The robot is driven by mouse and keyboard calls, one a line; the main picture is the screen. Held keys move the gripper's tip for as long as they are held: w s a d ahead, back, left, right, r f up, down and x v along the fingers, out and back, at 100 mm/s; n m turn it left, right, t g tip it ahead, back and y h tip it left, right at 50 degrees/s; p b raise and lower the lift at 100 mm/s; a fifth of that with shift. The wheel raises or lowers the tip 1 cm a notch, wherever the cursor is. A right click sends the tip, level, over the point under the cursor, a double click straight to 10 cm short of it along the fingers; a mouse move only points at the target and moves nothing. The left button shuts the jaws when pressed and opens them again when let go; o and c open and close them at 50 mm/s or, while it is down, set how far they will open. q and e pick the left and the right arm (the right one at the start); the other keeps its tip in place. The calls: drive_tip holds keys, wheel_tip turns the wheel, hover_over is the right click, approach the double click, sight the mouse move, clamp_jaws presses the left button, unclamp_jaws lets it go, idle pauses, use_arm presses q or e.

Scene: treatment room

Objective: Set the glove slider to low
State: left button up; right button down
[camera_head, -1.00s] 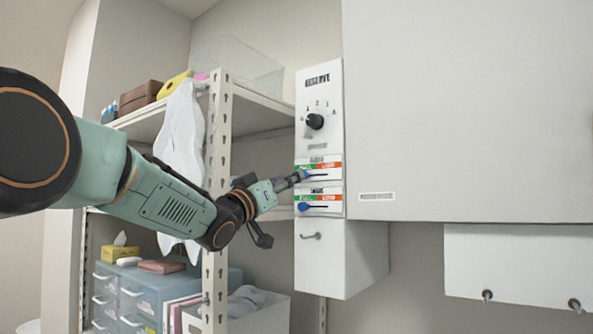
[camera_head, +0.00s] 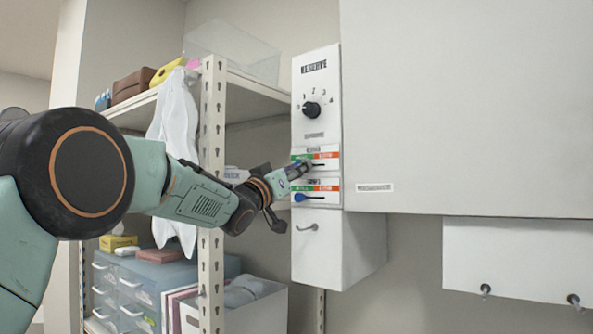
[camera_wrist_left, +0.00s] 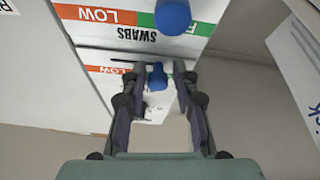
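A white panel in the head view carries two slider strips, green at left and orange at right. The upper strip (camera_head: 326,155) has an unreadable label there. My left gripper (camera_head: 304,167) is at this upper strip and covers its knob. In the left wrist view, a blue knob (camera_wrist_left: 157,77) lies between my left gripper's open fingertips (camera_wrist_left: 157,80), with gaps showing beside it. Orange "LOW" lies left of this knob. The lower strip's blue knob (camera_head: 299,198) is at its green left end; it also shows in the wrist view (camera_wrist_left: 173,15), near the word "SWABS". My right gripper is out of view.
A black rotary dial (camera_head: 312,109) sits above the strips. A hooked box (camera_head: 318,246) is below. A large white cabinet (camera_head: 460,110) stands right. A shelf post (camera_head: 211,160) and hanging white cloth (camera_head: 176,150) are close to my left arm.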

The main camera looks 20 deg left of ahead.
use_arm(q)
drive_tip(key=shift+s+a, duration=0.15)
drive_tip(key=shift+c, duration=0.6)
drive_tip(key=shift+s+r, duration=0.15)
drive_tip(key=shift+s, duration=0.05)
drive_tip(key=shift+c, duration=0.7)
drive_tip(key=shift+d+r, duration=0.1)
drive_tip(key=shift+d, duration=0.1)
clamp_jaws()
drive_tip(key=shift+a, duration=0.15)
drive_tip(key=shift+r, duration=0.1)
